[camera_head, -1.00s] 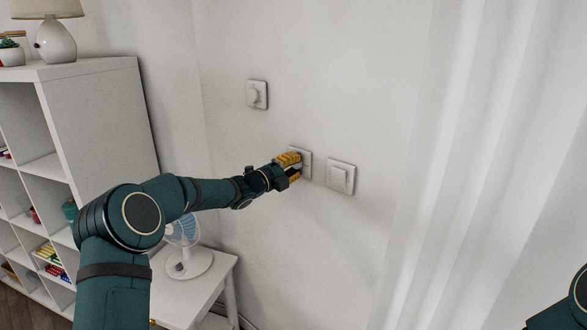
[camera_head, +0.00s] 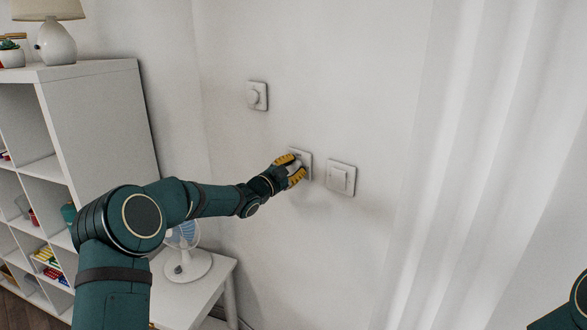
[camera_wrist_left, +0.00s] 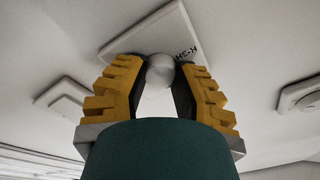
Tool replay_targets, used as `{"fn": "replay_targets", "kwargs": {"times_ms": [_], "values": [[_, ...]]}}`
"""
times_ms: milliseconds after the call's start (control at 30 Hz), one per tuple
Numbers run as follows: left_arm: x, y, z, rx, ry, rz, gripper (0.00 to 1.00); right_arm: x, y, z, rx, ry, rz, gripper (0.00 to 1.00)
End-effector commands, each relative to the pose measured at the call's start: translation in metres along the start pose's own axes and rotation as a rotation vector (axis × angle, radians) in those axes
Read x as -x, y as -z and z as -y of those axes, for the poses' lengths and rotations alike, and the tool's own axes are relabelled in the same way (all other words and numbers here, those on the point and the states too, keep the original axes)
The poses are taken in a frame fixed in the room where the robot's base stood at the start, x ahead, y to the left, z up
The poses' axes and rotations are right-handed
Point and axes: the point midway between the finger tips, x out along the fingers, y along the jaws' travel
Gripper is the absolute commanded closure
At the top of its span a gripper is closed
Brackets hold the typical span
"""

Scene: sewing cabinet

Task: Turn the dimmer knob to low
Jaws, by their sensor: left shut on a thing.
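My left gripper (camera_head: 297,172) is at the middle wall plate (camera_head: 306,157), and the gripper hides most of its knob in the head view. In the left wrist view, the gripper's yellow, dark-padded fingers (camera_wrist_left: 160,76) are shut on a pale round knob (camera_wrist_left: 160,68), one on each side. The knob stands out from a square white plate (camera_wrist_left: 150,36) with small dark lettering, too small to read surely. My right gripper is outside these views.
A second plate with a round knob (camera_head: 254,95) is up and left. A rocker switch (camera_head: 340,178) is close to the right. A fan (camera_head: 188,263) stands on a white table (camera_head: 222,277) below, beside a white shelf (camera_head: 99,115). White curtains (camera_head: 450,170) hang at right.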

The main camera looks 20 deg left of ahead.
Motion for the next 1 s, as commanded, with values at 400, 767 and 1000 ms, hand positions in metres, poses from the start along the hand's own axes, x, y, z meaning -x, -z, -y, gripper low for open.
{"fn": "replay_targets", "kwargs": {"times_ms": [400, 767, 1000], "values": [[-0.001, 0.004, 0.000, 0.394, 0.041, 0.024, 1.00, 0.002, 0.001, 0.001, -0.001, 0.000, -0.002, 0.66], [-0.001, 0.004, 0.001, 0.733, 0.079, 0.050, 1.00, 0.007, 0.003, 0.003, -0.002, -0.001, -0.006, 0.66], [-0.001, 0.004, 0.003, 0.960, 0.105, 0.065, 1.00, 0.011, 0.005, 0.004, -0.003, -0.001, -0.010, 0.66]]}}
